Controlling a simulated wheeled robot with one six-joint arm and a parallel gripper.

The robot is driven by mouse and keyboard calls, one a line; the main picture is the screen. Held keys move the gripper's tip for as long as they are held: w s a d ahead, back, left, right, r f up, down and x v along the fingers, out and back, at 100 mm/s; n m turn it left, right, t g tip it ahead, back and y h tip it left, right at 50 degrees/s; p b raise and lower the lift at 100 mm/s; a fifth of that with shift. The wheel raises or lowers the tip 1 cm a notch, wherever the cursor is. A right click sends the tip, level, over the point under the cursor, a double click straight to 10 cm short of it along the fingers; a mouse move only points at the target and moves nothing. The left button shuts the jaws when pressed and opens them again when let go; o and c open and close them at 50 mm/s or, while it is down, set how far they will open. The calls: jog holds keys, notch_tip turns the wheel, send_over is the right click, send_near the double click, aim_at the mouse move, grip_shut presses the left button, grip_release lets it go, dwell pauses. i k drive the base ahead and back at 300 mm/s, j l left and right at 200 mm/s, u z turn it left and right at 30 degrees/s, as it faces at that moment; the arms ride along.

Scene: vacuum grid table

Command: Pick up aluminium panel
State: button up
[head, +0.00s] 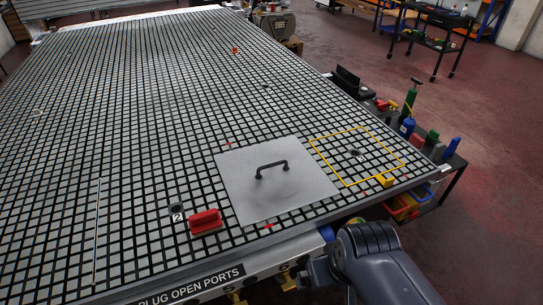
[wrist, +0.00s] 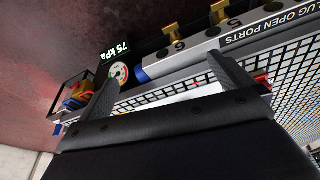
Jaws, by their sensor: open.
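The aluminium panel (head: 245,192) is a flat grey square lying on the black grid table (head: 110,120), near its front edge in the head view. A black bridge handle (head: 271,166) stands up from its middle. My gripper (wrist: 164,68) shows in the wrist view with its two dark fingers spread wide and nothing between them. The fingers point toward the table's front edge, apart from the panel. A pale strip behind the gripper may be part of the panel, but I cannot tell. The gripper is out of the head view, where only my arm shows at lower right.
A red block (head: 205,221) sits left of the panel, beside a port marked 2 (head: 177,209). A yellow outline (head: 345,185) lies right of the panel, with a yellow block (head: 385,181) at its corner. A gauge (wrist: 118,72) and brass valves (wrist: 176,34) line the front edge.

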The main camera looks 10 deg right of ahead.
aim_at(263, 182)
jog(key=i+l+u, duration=0.35)
jog(key=i+l, duration=0.15)
jog(key=l, duration=0.25)
jog(key=i+l+u, duration=0.2)
jog(key=l, duration=0.2)
